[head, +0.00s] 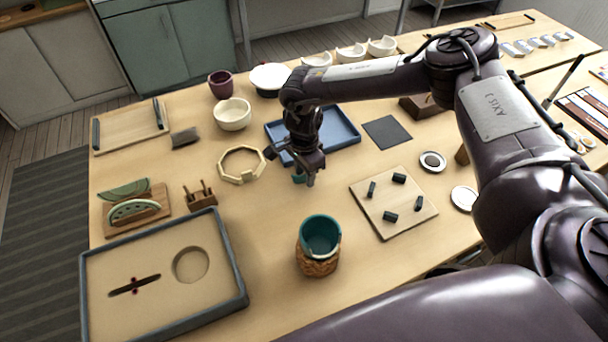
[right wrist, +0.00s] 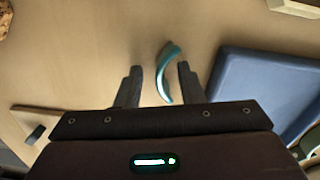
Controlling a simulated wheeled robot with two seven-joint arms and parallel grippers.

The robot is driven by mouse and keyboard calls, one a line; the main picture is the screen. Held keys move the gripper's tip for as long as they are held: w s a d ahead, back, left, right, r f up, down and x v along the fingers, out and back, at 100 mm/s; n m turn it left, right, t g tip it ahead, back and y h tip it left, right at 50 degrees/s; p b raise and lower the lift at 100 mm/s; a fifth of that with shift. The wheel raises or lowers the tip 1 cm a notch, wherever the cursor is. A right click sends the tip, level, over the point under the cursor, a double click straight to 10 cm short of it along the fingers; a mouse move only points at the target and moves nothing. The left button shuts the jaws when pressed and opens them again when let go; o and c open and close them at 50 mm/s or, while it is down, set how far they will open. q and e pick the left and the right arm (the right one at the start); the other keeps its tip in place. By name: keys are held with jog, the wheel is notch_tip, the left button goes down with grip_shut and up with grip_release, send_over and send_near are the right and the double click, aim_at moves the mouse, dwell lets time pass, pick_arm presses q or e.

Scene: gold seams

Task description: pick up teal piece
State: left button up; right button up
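The teal piece (right wrist: 168,75) is a thin, curved, glossy shard on the wooden table, seen in the right wrist view between my right gripper's fingers. In the head view only a small teal bit (head: 298,179) shows under that gripper, mostly hidden by it. My right gripper (head: 299,172) points down over the piece; in the right wrist view its fingers (right wrist: 160,68) are apart, with gaps on both sides of the piece. A teal broken cup (head: 320,233) stands in a woven holder (head: 318,264) nearer me. My left gripper is out of view.
A blue tray (head: 345,124) lies just behind the right gripper, and a cream polygonal ring (head: 240,178) to its left. A wooden board with black pegs (head: 372,208) lies to the right. A large grey-rimmed tray (head: 225,253) fills the front left.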

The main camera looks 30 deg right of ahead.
grip_shut()
jog(key=shift+r, duration=0.15)
